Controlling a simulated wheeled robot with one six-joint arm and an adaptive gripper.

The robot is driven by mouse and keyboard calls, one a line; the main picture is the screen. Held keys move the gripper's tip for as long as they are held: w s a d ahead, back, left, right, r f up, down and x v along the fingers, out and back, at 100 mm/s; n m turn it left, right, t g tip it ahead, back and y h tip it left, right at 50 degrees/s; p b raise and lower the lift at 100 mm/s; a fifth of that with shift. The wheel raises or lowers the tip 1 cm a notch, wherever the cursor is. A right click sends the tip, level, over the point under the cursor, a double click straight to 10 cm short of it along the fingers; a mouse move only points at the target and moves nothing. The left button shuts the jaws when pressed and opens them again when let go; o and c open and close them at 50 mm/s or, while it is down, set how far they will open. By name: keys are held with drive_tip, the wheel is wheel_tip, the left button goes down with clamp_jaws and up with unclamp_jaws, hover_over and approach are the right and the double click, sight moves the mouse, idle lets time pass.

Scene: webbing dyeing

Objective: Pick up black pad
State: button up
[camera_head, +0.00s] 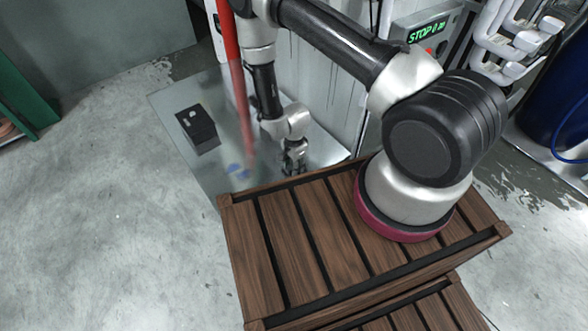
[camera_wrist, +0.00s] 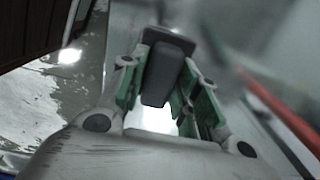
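In the wrist view, a dark grey-black block, which looks like the black pad (camera_wrist: 164,72), sits between the two green-lined fingers of my gripper (camera_wrist: 165,85). The fingers lie against its two sides, and its wider end reaches past the fingertips. In the head view, my gripper (camera_head: 294,158) hangs over the metal table (camera_head: 228,95), near the slatted wooden crate. There the pad is too small and dark to tell from the fingers.
A black box (camera_head: 197,128) with pale marks lies on the table's left. A red pole (camera_head: 232,65) crosses in front of the table. The slatted wooden crate (camera_head: 290,235) stands in front. A control box (camera_head: 428,32) reading STOP is at the back. Bare floor lies left.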

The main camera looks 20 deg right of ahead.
drive_tip(key=c, duration=0.4)
drive_tip(key=shift+o, duration=0.2)
wheel_tip(320, 180, up, 10)
